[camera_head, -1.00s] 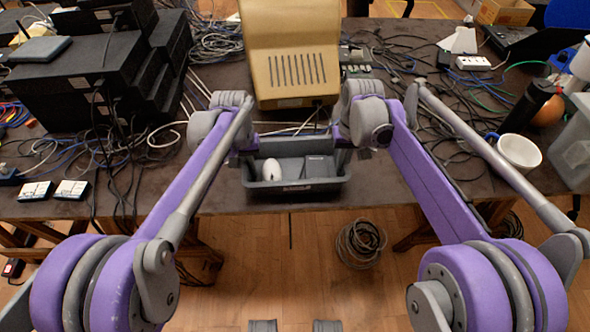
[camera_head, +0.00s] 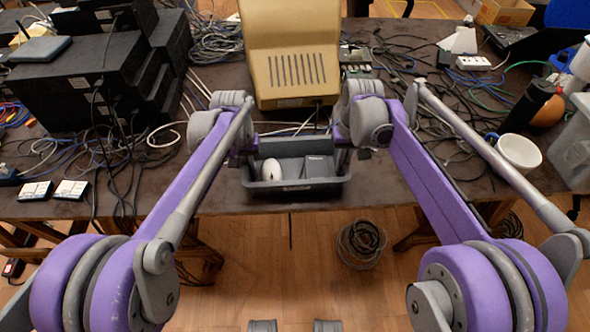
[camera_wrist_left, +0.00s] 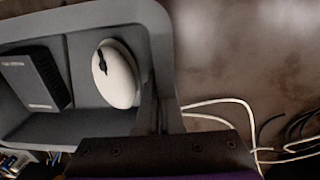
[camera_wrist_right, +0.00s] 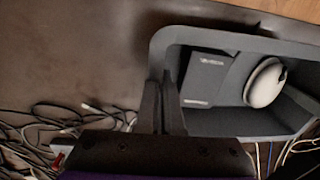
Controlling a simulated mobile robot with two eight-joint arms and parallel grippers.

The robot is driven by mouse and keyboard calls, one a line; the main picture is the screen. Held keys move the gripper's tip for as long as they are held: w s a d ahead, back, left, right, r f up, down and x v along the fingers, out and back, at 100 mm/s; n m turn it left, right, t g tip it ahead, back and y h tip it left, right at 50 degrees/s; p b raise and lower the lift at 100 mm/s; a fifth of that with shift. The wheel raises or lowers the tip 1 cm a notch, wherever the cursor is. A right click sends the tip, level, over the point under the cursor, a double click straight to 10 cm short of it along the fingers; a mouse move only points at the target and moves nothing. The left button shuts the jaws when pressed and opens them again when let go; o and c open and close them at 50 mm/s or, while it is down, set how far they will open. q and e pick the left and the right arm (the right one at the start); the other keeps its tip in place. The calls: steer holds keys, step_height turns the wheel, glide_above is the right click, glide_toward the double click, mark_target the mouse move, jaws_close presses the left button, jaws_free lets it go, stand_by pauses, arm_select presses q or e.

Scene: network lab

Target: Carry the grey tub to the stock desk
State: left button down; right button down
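Black equipment stacks (camera_head: 85,85) and cables fill the left. A cable coil (camera_head: 361,244) lies on the floor in front.

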arm_select(q)
steer(key=shift+r, duration=0.15)
arm_select(e)
steer(key=shift+r, duration=0.15)
